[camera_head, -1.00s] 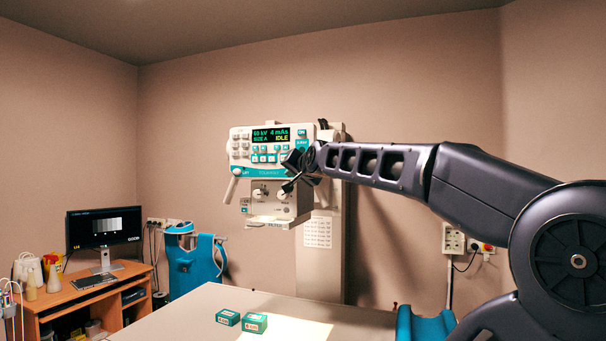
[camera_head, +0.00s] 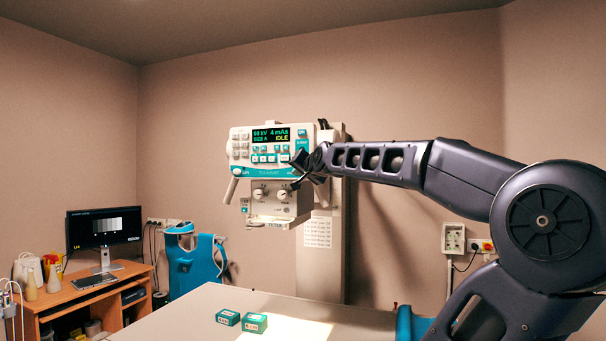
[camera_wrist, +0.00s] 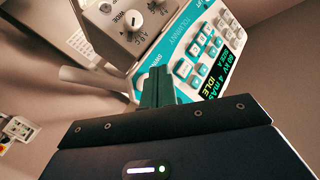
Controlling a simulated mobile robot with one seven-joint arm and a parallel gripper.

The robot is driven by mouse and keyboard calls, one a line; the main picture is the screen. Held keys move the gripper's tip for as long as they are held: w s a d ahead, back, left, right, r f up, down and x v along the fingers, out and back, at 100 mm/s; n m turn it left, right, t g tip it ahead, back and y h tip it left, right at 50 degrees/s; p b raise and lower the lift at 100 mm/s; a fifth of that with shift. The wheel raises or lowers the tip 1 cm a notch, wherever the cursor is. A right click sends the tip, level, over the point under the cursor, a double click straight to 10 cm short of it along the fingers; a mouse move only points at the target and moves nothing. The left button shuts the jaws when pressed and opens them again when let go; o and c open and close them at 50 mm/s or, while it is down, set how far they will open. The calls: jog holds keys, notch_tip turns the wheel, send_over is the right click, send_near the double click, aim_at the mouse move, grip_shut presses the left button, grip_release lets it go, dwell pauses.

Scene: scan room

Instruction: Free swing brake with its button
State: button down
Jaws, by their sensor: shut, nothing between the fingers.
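The tube control head (camera_head: 272,150) has a white front panel with a teal strip along its lower edge. In the wrist view the panel (camera_wrist: 190,45) appears tilted, and lettering that seems to read SWING lies just beyond my fingertips. My gripper (camera_wrist: 153,80) is shut and empty, its teal-dark fingers pointing at that end of the strip. In the head view my gripper (camera_head: 297,160) is at the panel's lower right corner, hiding that corner.
The collimator box (camera_head: 275,200) with two knobs hangs below the panel. A white handle (camera_head: 231,190) sticks out at the left. Two green boxes (camera_head: 254,323) lie on the table (camera_head: 190,318). A desk with a monitor (camera_head: 103,227) stands at the left.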

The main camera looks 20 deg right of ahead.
jog(key=shift+w+d, duration=1.15)
jog(key=shift+d, duration=0.05)
jog(key=shift+w+d, duration=0.1)
dwell(1.3)
jog(key=shift+w+d, duration=0.2)
jog(key=shift+w+d, duration=0.25)
dwell(0.9)
jog(key=shift+s+a, duration=0.1)
dwell(0.4)
jog(key=shift+s+a, duration=0.45)
jog(key=shift+s+a, duration=1.8)
